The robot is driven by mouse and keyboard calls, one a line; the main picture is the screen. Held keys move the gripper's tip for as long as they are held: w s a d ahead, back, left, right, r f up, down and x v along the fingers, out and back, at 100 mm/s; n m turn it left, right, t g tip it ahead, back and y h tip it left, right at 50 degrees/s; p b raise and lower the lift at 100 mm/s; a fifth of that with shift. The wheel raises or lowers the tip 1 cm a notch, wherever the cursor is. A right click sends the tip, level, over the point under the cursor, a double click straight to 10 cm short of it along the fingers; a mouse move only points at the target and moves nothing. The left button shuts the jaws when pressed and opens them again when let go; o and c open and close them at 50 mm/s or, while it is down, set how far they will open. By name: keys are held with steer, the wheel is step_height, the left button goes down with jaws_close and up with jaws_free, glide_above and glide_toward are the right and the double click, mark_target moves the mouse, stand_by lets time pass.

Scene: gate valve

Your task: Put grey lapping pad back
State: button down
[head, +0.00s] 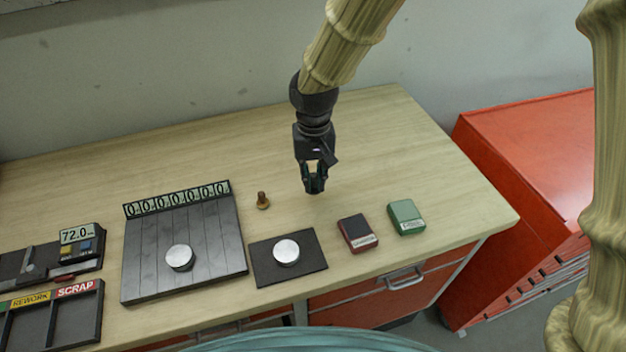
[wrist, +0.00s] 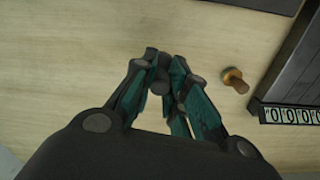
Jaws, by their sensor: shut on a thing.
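My gripper (head: 314,186) hangs over the bench, behind the row of pads, with its fingers pointing down. In the wrist view its teal and black fingers (wrist: 167,68) are nearly together, on a small dark grey thing (wrist: 160,82). The fingers hide most of it, and I cannot tell for sure that it is the grey lapping pad. A red block with a dark top (head: 357,233) and a green block (head: 406,217), both with white labels, lie on the bench in front of my gripper and to its right.
A dark mat (head: 262,270) bears a silver disc (head: 286,252). A grooved dark plate (head: 148,262) with a number strip bears another disc (head: 179,257). A brass-topped stamp (head: 262,200) stands left of my gripper. Sorting trays (head: 88,318) lie at left. The bench's back right is clear.

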mark_target(313, 185)
steer(key=shift+w, duration=0.3)
steer(key=shift+w+a+f+p, duration=0.1)
steer(key=shift+w+f+p, duration=0.1)
steer(key=shift+p, duration=0.1)
steer(key=shift+f+p, duration=0.6)
steer(key=shift+f, duration=1)
steer(key=shift+f, duration=0.2)
steer(key=c, duration=1.4)
jaws_free()
steer(key=shift+c, duration=0.2)
step_height(313, 185, up, 12)
steer(key=shift+r+b, duration=0.2)
steer(key=shift+b, duration=1.05)
